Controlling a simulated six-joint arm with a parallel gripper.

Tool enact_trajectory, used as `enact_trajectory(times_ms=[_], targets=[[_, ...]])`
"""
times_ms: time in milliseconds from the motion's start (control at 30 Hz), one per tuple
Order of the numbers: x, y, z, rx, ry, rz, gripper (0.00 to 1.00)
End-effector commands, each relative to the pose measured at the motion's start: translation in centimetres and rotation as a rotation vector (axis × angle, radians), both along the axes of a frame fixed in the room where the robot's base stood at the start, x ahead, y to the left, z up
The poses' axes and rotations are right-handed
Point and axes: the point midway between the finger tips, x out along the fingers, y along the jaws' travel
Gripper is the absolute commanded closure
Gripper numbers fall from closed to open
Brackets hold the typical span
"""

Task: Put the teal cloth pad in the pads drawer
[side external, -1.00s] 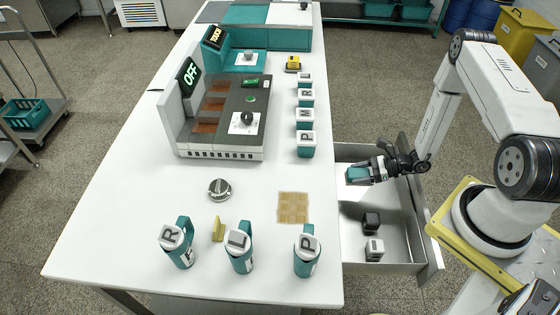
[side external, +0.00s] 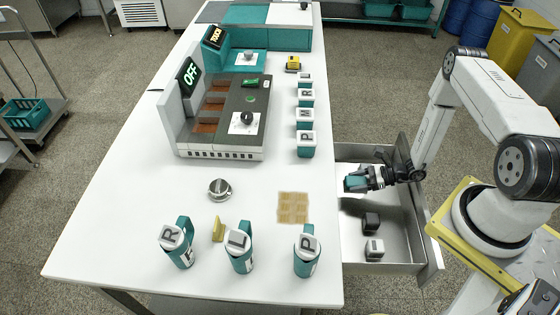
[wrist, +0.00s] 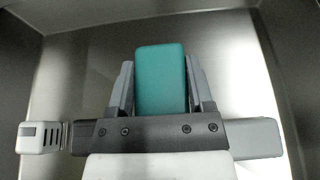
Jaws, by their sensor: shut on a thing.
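The teal cloth pad (wrist: 161,80) stands between the two fingers of my gripper (wrist: 160,90) in the wrist view. My gripper is shut on it. In the side external view, the pad (side external: 355,184) shows at the tip of my gripper (side external: 362,180), over the open metal drawer (side external: 405,225) at the table's right side. The wrist view shows grey drawer walls around the gripper and pad. I cannot tell whether the pad touches the drawer floor.
A black block (side external: 371,221) and a white-faced block (side external: 374,248) lie in the near part of the drawer. The white table (side external: 140,215) borders it on the left. Labelled teal containers (side external: 306,140) line the table near that edge. A tan mat (side external: 293,207) lies nearby.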

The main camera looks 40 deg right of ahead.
Motion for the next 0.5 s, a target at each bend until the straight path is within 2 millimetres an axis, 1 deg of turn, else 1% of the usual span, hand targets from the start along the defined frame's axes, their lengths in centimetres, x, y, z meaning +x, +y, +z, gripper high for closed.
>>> enact_trajectory(times_ms=[500], targets=[[-0.02,0.04,-0.94,0.001,0.001,0.000,0.99]])
